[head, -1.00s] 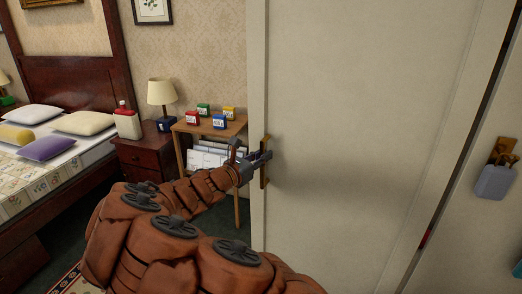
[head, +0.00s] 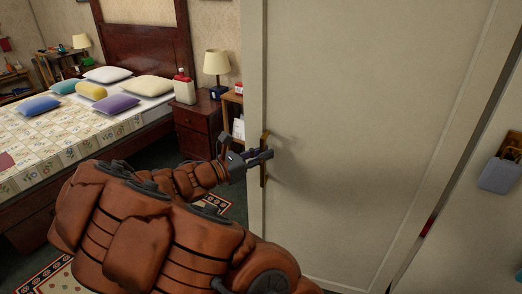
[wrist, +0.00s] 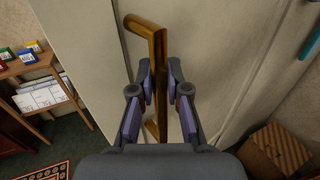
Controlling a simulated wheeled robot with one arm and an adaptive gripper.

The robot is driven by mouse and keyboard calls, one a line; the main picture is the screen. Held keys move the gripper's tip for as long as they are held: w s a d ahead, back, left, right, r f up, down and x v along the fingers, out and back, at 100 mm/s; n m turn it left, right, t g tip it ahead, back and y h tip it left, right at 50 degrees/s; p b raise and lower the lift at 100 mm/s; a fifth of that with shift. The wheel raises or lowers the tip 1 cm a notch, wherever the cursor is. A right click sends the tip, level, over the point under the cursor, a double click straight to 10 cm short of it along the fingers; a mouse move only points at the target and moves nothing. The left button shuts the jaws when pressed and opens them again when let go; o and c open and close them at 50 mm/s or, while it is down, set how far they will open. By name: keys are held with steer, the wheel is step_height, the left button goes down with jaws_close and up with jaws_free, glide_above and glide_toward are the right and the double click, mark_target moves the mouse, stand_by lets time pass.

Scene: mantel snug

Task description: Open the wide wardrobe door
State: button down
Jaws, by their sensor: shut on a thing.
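The wide wardrobe door (head: 360,130) is a pale panel that fills the right half of the head view, with a dark gap along its right edge. Its brass bar handle (head: 264,160) stands upright near the door's left edge. It also shows in the wrist view (wrist: 157,45), running down between my fingers. My gripper (head: 262,156) is shut on the handle, with its pads on either side of the bar. It also shows in the wrist view (wrist: 160,88). The handle's middle is partly hidden by the fingers.
A bed (head: 60,150) with several pillows stands at the left, beside a nightstand (head: 200,130) with a lamp (head: 216,63). A small wooden shelf (wrist: 42,68) is left of the door. A wooden box (wrist: 277,150) is at lower right in the wrist view. A patterned rug (head: 62,282) lies on the floor.

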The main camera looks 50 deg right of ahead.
steer(key=shift+w, duration=0.2)
steer(key=c, duration=1.3)
jaws_free()
steer(key=shift+o, duration=0.8)
steer(key=shift+s, duration=0.1)
steer(key=shift+a, duration=0.1)
steer(key=v, duration=1.1)
steer(key=shift+a, duration=0.4)
